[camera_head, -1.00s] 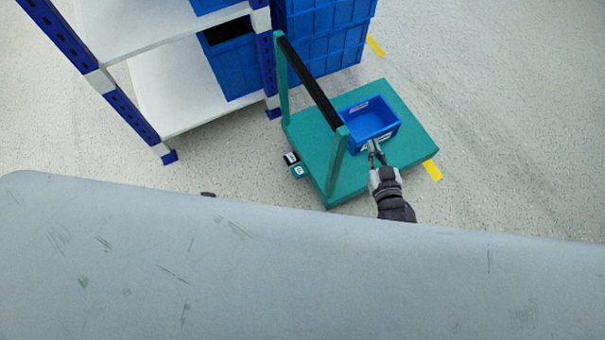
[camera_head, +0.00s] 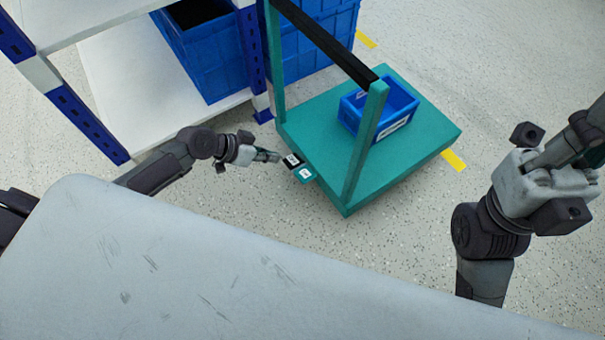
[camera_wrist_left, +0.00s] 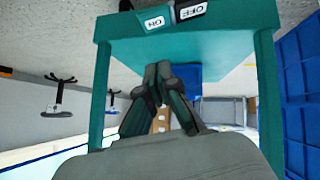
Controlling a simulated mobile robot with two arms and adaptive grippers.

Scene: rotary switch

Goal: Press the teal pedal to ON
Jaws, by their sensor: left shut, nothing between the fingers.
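A teal platform cart (camera_head: 420,150) with an upright handle stands on the floor. At its near left edge are a teal pedal (camera_head: 304,175) labelled ON and, beside it, a black pedal (camera_head: 291,160) labelled OFF. My left gripper (camera_head: 272,156) is shut and empty, just left of the pedals; any contact is unclear. In the left wrist view the teal ON pedal (camera_wrist_left: 153,23) and black OFF pedal (camera_wrist_left: 190,12) show at the top, with the closed fingers (camera_wrist_left: 160,82) below them. My right gripper is at the right edge; its fingers are not clear.
A blue bin (camera_head: 395,106) sits on the cart. A blue-and-white shelf (camera_head: 125,75) holding blue crates (camera_head: 205,55) stands at the left, close to the cart and behind my left arm. Open floor (camera_head: 400,235) lies in front of the cart.

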